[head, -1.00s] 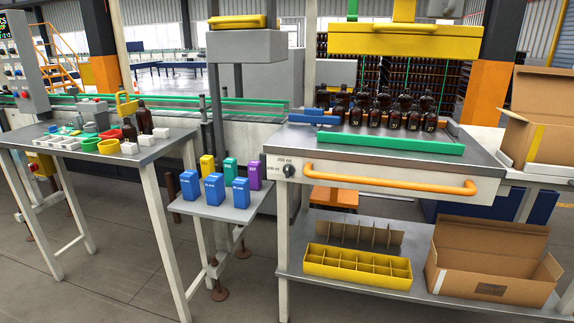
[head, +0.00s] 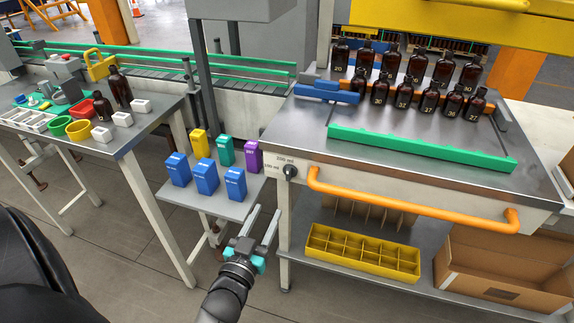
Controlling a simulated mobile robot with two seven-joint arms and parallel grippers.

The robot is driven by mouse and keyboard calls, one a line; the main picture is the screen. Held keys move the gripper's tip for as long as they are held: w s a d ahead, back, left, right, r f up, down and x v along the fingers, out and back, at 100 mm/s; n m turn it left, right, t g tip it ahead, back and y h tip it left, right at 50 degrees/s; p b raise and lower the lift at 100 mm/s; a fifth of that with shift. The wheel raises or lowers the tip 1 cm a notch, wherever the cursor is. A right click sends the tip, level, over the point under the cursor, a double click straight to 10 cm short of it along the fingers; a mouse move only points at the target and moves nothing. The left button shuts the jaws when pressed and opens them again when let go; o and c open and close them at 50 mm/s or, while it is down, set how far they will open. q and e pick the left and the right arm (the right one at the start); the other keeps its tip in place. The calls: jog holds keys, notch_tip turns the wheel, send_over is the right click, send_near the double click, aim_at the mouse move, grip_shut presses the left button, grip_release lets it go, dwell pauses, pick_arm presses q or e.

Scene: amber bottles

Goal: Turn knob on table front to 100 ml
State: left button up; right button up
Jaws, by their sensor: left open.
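The black knob (head: 290,171) sits on the front face of the steel table (head: 430,165), near its left end. Labels beside it read 200 ml above and what looks like 100 ml to the left. The knob's pointer direction is too small to tell. My left gripper (head: 264,215) comes up from the bottom, open and empty, its two fingers pointing up toward the knob. It is below and left of the knob, apart from it. My right gripper is not in view.
An orange handle (head: 410,203) runs along the table front right of the knob. A small shelf (head: 215,203) with blue, yellow, green and purple boxes stands close left. Amber bottles (head: 383,88) stand on the table behind a green bar (head: 420,148). A yellow divided crate (head: 360,252) lies below.

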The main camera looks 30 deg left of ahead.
aim_at(288, 171)
pick_arm(q)
jog(key=b+x, duration=0.1)
jog(key=x, duration=1.3)
jog(key=shift+w+b, duration=0.25)
jog(key=shift+b, duration=0.15)
grip_shut()
